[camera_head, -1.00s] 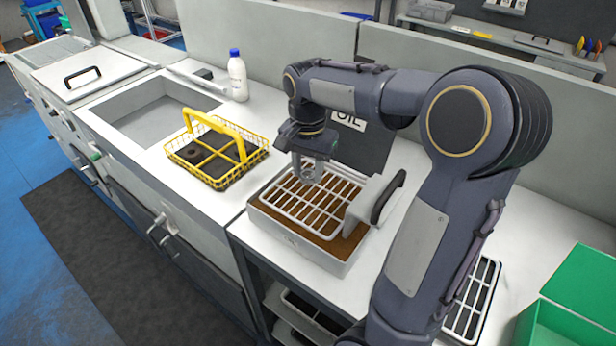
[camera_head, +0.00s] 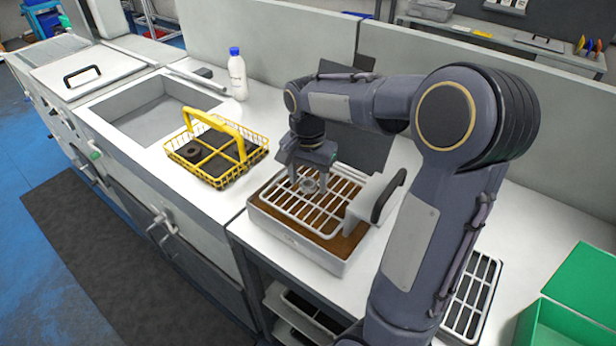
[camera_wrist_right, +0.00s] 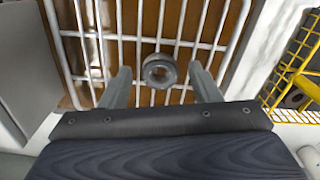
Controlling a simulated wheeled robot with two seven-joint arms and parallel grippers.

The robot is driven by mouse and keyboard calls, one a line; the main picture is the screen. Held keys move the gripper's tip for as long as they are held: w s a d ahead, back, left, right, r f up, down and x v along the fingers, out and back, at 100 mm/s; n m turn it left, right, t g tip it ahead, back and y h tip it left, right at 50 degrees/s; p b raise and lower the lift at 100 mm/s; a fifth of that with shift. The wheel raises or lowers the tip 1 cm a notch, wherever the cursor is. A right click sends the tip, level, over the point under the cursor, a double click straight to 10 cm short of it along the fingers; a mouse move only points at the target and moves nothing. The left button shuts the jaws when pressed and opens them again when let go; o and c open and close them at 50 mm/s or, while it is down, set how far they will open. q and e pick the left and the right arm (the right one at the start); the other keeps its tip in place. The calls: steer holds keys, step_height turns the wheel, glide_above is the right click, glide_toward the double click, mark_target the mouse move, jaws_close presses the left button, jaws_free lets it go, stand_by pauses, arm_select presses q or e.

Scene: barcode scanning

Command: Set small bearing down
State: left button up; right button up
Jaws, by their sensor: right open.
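The small bearing (camera_wrist_right: 160,71) is a grey metal ring. In the right wrist view it lies on the white wire rack (camera_wrist_right: 128,38), between and slightly beyond the fingertips. My right gripper (camera_wrist_right: 160,82) is open, with a clear gap between each finger and the bearing. In the head view the right gripper (camera_head: 309,184) points down over the rack (camera_head: 290,204), with the bearing (camera_head: 309,185) between its fingers. The rack sits in a white tray of brown liquid (camera_head: 328,255). My left gripper is not in view.
A yellow wire basket (camera_head: 240,150) with dark round parts stands left of the tray. A white bottle with a blue cap (camera_head: 237,78) stands behind it. A grey upright piece with a black handle (camera_head: 388,195) is at the tray's right. A green box (camera_head: 575,310) is at far right.

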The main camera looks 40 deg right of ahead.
mark_target(308, 184)
steer(key=shift+r, duration=0.1)
step_height(308, 184, up, 12)
steer(key=p, duration=0.1)
steer(key=s+a+f+n+t+y, duration=0.2)
steer(key=s+a+f+n, duration=0.2)
steer(key=s, duration=0.5)
steer(key=s+a+f+n+t+y, duration=0.1)
steer(key=s+a+f+n+t, duration=0.2)
steer(key=s+a+f+n, duration=0.2)
steer(key=s+a+n, duration=0.2)
steer(key=s+a, duration=0.1)
steer(key=a, duration=0.1)
steer(key=shift+s+a+t+y, duration=0.25)
steer(key=shift+s+t+y, duration=0.05)
steer(key=shift+s+y, duration=0.1)
